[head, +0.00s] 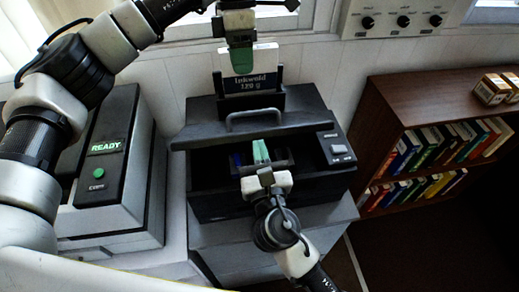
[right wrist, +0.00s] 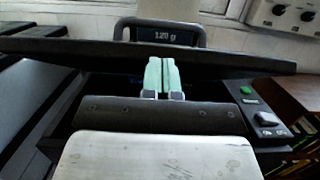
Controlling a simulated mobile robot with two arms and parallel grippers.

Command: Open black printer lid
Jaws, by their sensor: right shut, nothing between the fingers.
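The black printer (head: 320,185) stands in the middle of the head view. Its black lid (head: 205,132), with an arched handle (head: 253,113), is partly raised, and a dark gap shows beneath its front edge. In the right wrist view the lid (right wrist: 230,63) is a dark slab across the picture. My right gripper (head: 260,151) is shut and empty at the gap, its green fingertips close to the lid's front edge; contact is unclear. It also shows in the right wrist view (right wrist: 163,74). My left gripper (head: 241,62) points down above the printer's back, its finger gap not visible.
A paper pack (head: 262,83) stands in a holder behind the lid. A grey machine (head: 112,190) with a READY display is on the left. A bookshelf (head: 400,95) stands on the right. A panel with knobs (head: 403,20) is on the back wall.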

